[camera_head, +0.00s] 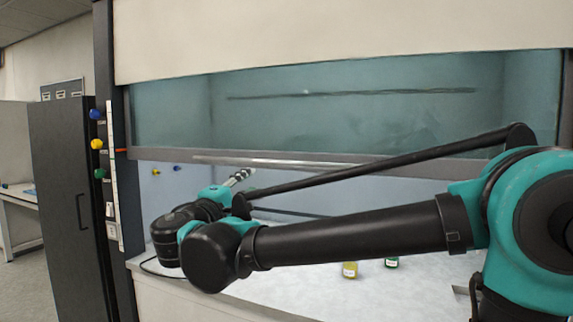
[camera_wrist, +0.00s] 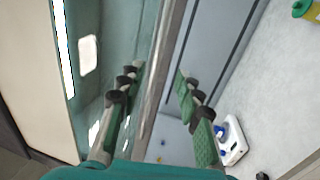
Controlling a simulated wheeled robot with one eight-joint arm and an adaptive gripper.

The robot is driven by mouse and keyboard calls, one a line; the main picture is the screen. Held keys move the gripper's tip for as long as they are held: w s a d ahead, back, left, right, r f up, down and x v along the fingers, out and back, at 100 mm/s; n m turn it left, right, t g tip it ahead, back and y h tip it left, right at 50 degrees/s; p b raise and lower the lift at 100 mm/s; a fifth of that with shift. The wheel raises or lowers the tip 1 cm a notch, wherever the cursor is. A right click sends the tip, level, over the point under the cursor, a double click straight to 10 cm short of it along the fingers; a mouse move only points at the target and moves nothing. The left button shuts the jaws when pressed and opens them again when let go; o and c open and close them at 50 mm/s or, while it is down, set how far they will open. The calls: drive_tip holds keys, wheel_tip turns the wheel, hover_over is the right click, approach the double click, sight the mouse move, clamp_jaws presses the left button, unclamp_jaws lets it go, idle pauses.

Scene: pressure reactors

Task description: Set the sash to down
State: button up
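The sash (camera_head: 330,110) is a tinted glass pane in the fume hood, with a grey bottom rail (camera_head: 400,160) and a pale handle strip (camera_head: 290,163) along it. The rail hangs well above the white worktop, leaving an opening below. My gripper (camera_head: 242,176) is just under the rail in the head view, partly hidden behind my arm. In the wrist view my gripper (camera_wrist: 160,76) is open, and the rail (camera_wrist: 163,85) runs between its two green-padded fingers. The left finger overlaps the glass, the right one the opening. I cannot tell whether either finger touches the rail.
On the worktop (camera_head: 270,290) stand a yellow-labelled jar (camera_head: 350,270) and a green-capped jar (camera_head: 392,262). A white-and-blue device (camera_wrist: 232,140) sits inside the hood. Coloured knobs (camera_head: 96,144) line the left post. A dark cabinet (camera_head: 70,190) stands at left.

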sight(274, 164)
drive_tip(key=x, duration=1.7)
drive_tip(key=shift+w, duration=0.1)
drive_tip(key=shift+c, duration=0.4)
clamp_jaws()
